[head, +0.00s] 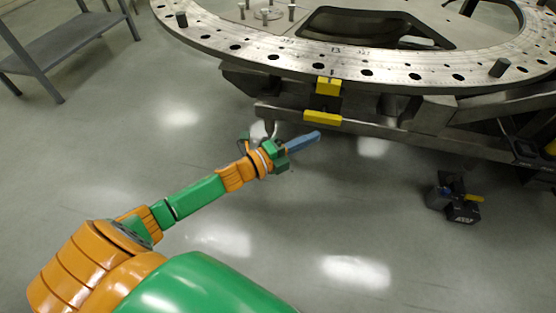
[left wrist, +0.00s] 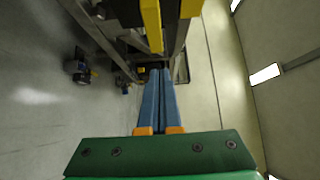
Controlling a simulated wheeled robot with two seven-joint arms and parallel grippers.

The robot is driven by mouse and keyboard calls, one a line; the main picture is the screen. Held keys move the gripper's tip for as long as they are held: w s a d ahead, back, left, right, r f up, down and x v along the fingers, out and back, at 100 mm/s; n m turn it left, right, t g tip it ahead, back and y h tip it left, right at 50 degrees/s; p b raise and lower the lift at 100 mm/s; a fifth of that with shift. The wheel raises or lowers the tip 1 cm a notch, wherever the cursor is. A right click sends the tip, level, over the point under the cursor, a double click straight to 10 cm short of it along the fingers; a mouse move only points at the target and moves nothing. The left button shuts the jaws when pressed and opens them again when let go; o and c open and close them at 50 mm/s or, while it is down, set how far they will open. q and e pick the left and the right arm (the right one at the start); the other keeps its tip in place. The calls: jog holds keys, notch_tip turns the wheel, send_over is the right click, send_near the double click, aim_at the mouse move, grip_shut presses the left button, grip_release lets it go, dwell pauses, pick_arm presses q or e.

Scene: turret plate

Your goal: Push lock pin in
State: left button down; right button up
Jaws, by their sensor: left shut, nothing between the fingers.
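The turret plate (head: 290,51) is a large pale metal ring with a row of holes, across the top of the head view. Under its near edge is a lock assembly with a yellow block (head: 328,86) and a lower yellow bar (head: 322,119), black between them. I cannot tell which part is the lock pin. Yellow parts also show in the left wrist view (left wrist: 152,25). My left gripper (head: 318,135) has long blue fingers, shut and empty, just below the lower yellow bar in the head view. Its fingertips also show in the left wrist view (left wrist: 160,71). My right gripper is not in view.
A steel frame (head: 390,132) runs below the plate. A black tool with a yellow part (head: 459,203) stands on the floor at right. A grey shelf (head: 65,45) is at upper left. The floor between is clear.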

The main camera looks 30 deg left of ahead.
pick_arm(q)
jog(key=v, duration=0.9)
jog(key=shift+a, duration=0.2)
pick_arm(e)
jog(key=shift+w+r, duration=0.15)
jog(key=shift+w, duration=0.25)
pick_arm(q)
jog(key=shift+w+a+f, duration=0.1)
jog(key=shift+w+f, duration=0.05)
jog(key=a+f+n+g+y+p, duration=0.1)
jog(key=a+f+n+y+p, duration=0.35)
jog(key=f+n, duration=0.25)
jog(key=s+a+f+n+g+y+p, duration=0.2)
jog(key=s+f+n+g+y+p, duration=0.3)
jog(key=s+f+n, duration=0.5)
jog(key=s+d+f+n+g, duration=0.1)
jog(key=s+d+f+g, duration=0.2)
jog(key=s, duration=0.4)
jog(key=s+d+f+n+g+p, duration=0.1)
jog(key=s+d+f+n+g, duration=0.1)
jog(key=s, duration=0.5)
jog(key=s+d+f+n+g, duration=0.1)
jog(key=s+d+f+g, duration=0.2)
jog(key=s+f, duration=0.3)
jog(key=shift+s+d+f+g+h+p, duration=0.2)
jog(key=shift+s+d+g+h+p, duration=0.25)
jog(key=shift+s, duration=0.4)
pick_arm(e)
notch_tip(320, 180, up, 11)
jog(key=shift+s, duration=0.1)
